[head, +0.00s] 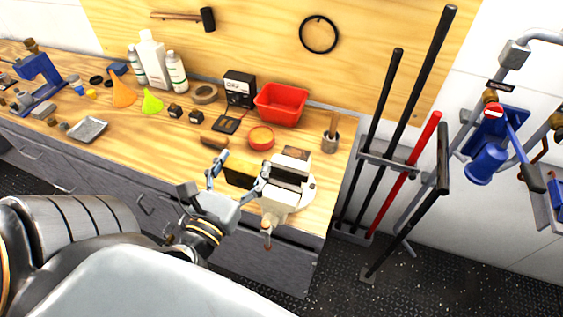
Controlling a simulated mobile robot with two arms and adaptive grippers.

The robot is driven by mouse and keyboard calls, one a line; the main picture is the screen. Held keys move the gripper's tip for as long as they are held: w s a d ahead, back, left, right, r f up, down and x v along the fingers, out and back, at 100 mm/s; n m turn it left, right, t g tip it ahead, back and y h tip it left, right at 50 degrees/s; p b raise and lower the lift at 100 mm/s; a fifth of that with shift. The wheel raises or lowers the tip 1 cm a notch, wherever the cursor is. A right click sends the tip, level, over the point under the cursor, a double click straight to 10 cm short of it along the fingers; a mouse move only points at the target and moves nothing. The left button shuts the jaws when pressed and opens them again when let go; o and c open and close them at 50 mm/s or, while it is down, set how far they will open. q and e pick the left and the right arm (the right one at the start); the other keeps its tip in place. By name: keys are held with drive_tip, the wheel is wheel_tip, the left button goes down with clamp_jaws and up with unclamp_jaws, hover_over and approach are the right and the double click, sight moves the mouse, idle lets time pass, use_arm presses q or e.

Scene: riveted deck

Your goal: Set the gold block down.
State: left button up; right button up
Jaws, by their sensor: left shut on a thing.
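My left gripper (238,175) is shut on the block, with one blue-grey finger at each end. The block is just left of the pale bench vise (281,199). I cannot tell whether the block touches the bench or the vise. My right gripper is not in view.
A red bin (281,104), a round red tin (261,138) and a brown-handled brush (214,142) lie behind the block. A grey tray (87,129) is at left. Long-handled tools (404,165) stand right of the bench. Bare wood shows left of the block.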

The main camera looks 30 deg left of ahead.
use_arm(q)
drive_tip(key=w+f+b, duration=0.1)
drive_tip(key=w+f, duration=0.1)
drive_tip(key=w, duration=0.3)
hover_over(281, 169)
drive_tip(key=s+d, duration=0.1)
drive_tip(key=s, duration=0.1)
wheel_tip(281, 169, down, 6)
drive_tip(key=f+b, duration=0.2)
drive_tip(key=f, duration=0.1)
drive_tip(key=shift+w+d+f, duration=0.15)
drive_tip(key=shift+w+f, duration=0.05)
drive_tip(key=shift+f, duration=0.2)
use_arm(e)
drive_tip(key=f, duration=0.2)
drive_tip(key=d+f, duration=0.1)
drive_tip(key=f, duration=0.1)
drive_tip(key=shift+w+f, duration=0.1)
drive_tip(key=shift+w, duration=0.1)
